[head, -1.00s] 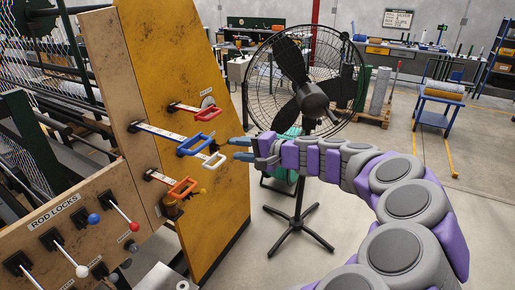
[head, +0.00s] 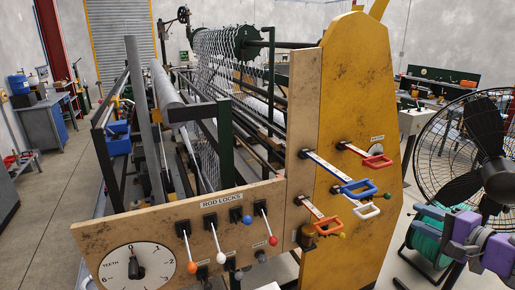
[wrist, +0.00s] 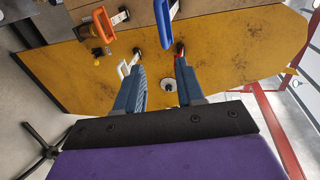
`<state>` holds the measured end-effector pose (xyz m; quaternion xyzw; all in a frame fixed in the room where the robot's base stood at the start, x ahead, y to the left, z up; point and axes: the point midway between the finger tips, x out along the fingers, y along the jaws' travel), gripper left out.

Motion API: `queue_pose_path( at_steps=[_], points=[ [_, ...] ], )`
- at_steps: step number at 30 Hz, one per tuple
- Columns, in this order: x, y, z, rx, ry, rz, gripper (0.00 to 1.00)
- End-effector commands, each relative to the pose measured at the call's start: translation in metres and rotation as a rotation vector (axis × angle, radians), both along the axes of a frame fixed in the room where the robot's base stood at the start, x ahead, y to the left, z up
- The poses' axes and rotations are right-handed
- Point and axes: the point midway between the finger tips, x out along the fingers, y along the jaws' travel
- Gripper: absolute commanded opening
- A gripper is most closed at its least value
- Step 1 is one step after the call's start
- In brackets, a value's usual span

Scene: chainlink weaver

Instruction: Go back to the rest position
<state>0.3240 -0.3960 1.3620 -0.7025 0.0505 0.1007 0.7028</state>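My gripper shows in the wrist view (wrist: 160,66), its two blue-grey fingers apart with nothing between them. In the head view only part of it and my purple wrist show at the right edge, in front of the fan. A yellow panel (head: 345,110) carries a red handle (head: 377,162), a blue handle (head: 359,188), a white handle (head: 367,212) and an orange handle (head: 328,228). In the wrist view the white handle (wrist: 123,68) is partly behind the left finger, and the blue handle (wrist: 163,22) lies beyond the fingers. I cannot tell the exact gap to the panel.
A black fan (head: 487,150) stands at the right, close to my wrist. A wooden board with rod-lock levers (head: 190,225) and a teeth dial (head: 137,265) runs along the front. The wire-mesh machine (head: 220,70) fills the middle. Open floor lies at the left.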

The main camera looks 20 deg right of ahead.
Motion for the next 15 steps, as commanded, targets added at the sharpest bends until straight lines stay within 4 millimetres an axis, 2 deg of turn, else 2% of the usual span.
queue_pose_path(
  at_steps=[2,4,5,7,8,11,12,14,15],
  points=[
    [0.003,0.001,-0.001,0.0,0.004,0.009,0.38],
    [0.011,0.009,-0.003,-0.007,0.018,0.04,0.38],
    [0.016,0.017,-0.003,-0.013,0.028,0.063,0.38],
    [0.032,0.046,-0.006,-0.035,0.063,0.138,0.38],
    [0.04,0.062,-0.007,-0.046,0.08,0.178,0.38],
    [0.062,0.126,-0.016,-0.097,0.156,0.336,0.38],
    [0.068,0.153,-0.021,-0.122,0.192,0.404,0.38],
    [0.072,0.196,-0.03,-0.161,0.246,0.507,0.38],
    [0.073,0.224,-0.037,-0.189,0.286,0.574,0.38]
  ],
)
